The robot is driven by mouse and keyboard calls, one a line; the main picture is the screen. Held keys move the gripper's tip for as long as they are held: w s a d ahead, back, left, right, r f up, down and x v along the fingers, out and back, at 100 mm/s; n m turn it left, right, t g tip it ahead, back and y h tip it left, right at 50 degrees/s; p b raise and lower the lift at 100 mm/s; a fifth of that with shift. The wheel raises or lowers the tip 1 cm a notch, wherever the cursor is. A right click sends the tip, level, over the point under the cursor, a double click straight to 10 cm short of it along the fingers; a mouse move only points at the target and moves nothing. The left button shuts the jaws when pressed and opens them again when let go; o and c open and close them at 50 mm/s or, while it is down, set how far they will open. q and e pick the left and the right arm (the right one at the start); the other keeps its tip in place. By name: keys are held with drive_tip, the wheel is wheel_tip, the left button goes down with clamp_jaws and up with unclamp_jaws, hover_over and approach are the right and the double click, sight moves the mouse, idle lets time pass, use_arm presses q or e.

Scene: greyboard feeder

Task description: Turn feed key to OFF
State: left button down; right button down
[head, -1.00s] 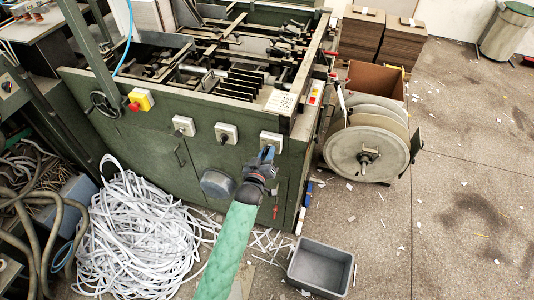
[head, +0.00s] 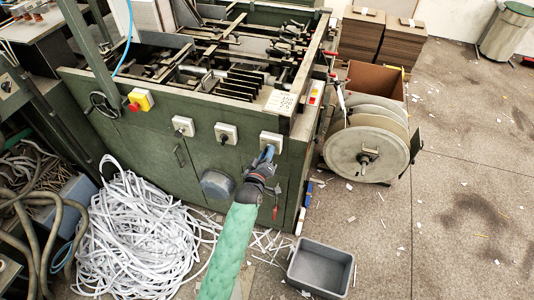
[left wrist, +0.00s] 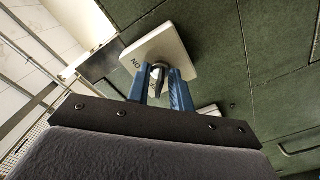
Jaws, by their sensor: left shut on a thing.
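The feed key (left wrist: 158,72) sits on a white square plate (left wrist: 166,50) with the letters ON at its left side in the left wrist view. The same plate (head: 271,138) is the rightmost of the white plates on the green machine front in the head view. My left gripper (head: 267,153) reaches up to it from below. Its blue fingers (left wrist: 163,84) are shut on the key, one on each side. The fingers and gripper hide the key in the head view. My right gripper is in neither view.
Two other plates with knobs (head: 183,127) (head: 226,133) and a yellow box with a red button (head: 140,101) are farther left on the machine. A grey bin (head: 320,268) and a heap of white strips (head: 140,230) lie on the floor.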

use_arm(q)
drive_tip(key=c, duration=1.6)
unclamp_jaws()
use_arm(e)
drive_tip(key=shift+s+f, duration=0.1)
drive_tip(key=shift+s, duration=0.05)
use_arm(q)
drive_tip(key=shift+s, duration=0.1)
